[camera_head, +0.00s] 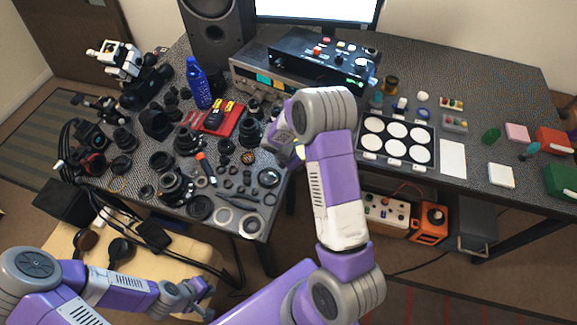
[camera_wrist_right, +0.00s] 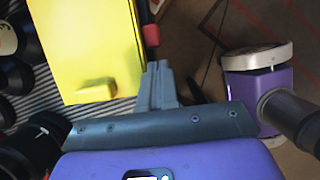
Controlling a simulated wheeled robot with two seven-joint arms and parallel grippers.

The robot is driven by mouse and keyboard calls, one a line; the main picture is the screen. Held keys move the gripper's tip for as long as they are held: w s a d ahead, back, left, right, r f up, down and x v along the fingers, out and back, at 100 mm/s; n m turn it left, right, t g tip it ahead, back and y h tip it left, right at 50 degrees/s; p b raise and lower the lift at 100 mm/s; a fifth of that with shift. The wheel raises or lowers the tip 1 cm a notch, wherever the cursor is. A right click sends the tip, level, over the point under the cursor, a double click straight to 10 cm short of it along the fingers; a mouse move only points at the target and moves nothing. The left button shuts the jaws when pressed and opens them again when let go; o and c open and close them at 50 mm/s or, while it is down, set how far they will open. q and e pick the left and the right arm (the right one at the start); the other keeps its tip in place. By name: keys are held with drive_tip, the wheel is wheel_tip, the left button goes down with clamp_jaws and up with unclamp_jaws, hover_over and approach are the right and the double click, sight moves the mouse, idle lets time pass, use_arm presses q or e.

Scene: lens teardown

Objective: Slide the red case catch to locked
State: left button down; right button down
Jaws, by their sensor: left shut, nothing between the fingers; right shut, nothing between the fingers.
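A small red block (camera_wrist_right: 151,35) shows in the right wrist view on a dark strip, just beyond my right fingertips; I cannot tell whether they touch. It may be the catch, but I cannot tell its position. A bright yellow panel (camera_wrist_right: 80,40) with a raised yellow block is left of the fingers. A small yellow patch (camera_head: 300,151) shows beside my right wrist in the head view. My right gripper (camera_wrist_right: 156,68) is shut and empty; my arm hides its tips in the head view. My left gripper (camera_head: 208,290) is shut and empty, low at the left, away from the table.
Many dark lens parts and rings (camera_head: 175,185) crowd the table's left half. A red mat (camera_head: 218,118) with yellow-marked items and a blue bottle (camera_head: 198,85) stand behind. A tray of white discs (camera_head: 372,142) is right of my arm. The table's front edge is close to my right gripper.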

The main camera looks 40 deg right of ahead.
drive_tip(key=shift+d, duration=0.5)
drive_tip(key=shift+s, duration=0.1)
drive_tip(key=shift+s+d+p, duration=0.15)
drive_tip(key=shift+d+p, duration=0.15)
drive_tip(key=shift+d, duration=1.25)
drive_tip(key=shift+a, duration=0.1)
drive_tip(key=a+r+p, duration=0.1)
drive_tip(key=a+r, duration=0.6)
drive_tip(key=r, duration=0.2)
drive_tip(key=shift+w+a+r+p, duration=0.2)
drive_tip(key=shift+w+a+p, duration=0.15)
drive_tip(key=shift+w, duration=0.1)
